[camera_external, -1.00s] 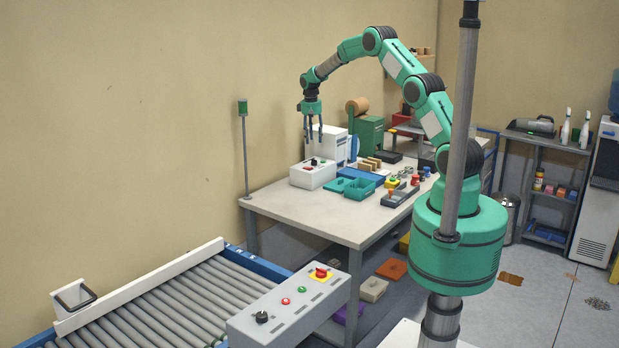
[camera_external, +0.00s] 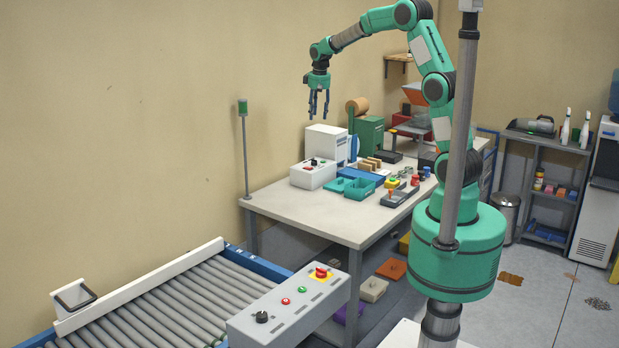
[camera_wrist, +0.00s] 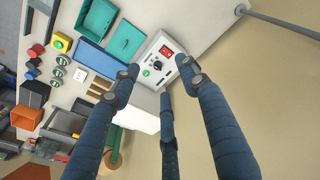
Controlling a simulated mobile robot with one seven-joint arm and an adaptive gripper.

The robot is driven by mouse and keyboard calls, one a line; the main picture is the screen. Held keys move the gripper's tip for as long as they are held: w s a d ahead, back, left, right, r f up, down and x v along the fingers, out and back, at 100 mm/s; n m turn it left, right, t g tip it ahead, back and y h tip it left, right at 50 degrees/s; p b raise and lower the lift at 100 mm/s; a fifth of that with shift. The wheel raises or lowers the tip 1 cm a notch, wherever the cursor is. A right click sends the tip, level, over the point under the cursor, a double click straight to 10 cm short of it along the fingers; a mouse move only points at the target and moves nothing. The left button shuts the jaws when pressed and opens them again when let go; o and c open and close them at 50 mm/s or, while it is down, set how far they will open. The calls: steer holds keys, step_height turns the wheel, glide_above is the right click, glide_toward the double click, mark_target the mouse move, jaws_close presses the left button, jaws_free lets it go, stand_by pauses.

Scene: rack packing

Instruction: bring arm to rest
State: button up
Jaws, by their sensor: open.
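My gripper (camera_external: 318,108) is open and empty, with its blue fingers spread and pointing down. In the external view it hangs in the air well above the far left part of the work table (camera_external: 285,208). My arm arches up and over to the left from its green base. In the wrist view the three fingers (camera_wrist: 165,95) reach out with nothing between them. The white control box (camera_wrist: 165,61) on the table shows beyond the fingertips, apart from them.
Teal trays (camera_external: 358,188), a white box (camera_external: 325,143) and a green machine (camera_external: 369,134) stand on the table. A thin post with a green top (camera_external: 243,108) rises at its left corner. A roller conveyor (camera_external: 165,300) lies in front. Air around the gripper looks clear.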

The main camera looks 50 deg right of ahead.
steer(key=s+a+r+t+b, duration=0.1)
steer(key=s+a+r, duration=0.25)
steer(key=s, duration=0.35)
steer(key=s+a+r+b, duration=0.1)
steer(key=s+a+r, duration=0.1)
steer(key=s+a, duration=0.3)
steer(key=s+a+r+t+b, duration=0.1)
steer(key=s+a+r+b, duration=0.15)
steer(key=s, duration=0.55)
steer(key=s+a+f+b, duration=0.1)
steer(key=s+a+f, duration=0.1)
steer(key=s, duration=0.6)
steer(key=s+a+f+n+t+b, duration=0.1)
steer(key=s+a+f, duration=0.1)
steer(key=s, duration=0.6)
steer(key=s+a+f+t+b, duration=0.1)
steer(key=s+a+f, duration=0.1)
steer(key=s, duration=0.5)
steer(key=shift+s+a+n+y, duration=0.25)
steer(key=shift+s+n+y, duration=0.05)
steer(key=shift+s+y, duration=0.1)
steer(key=shift+f, duration=0.1)
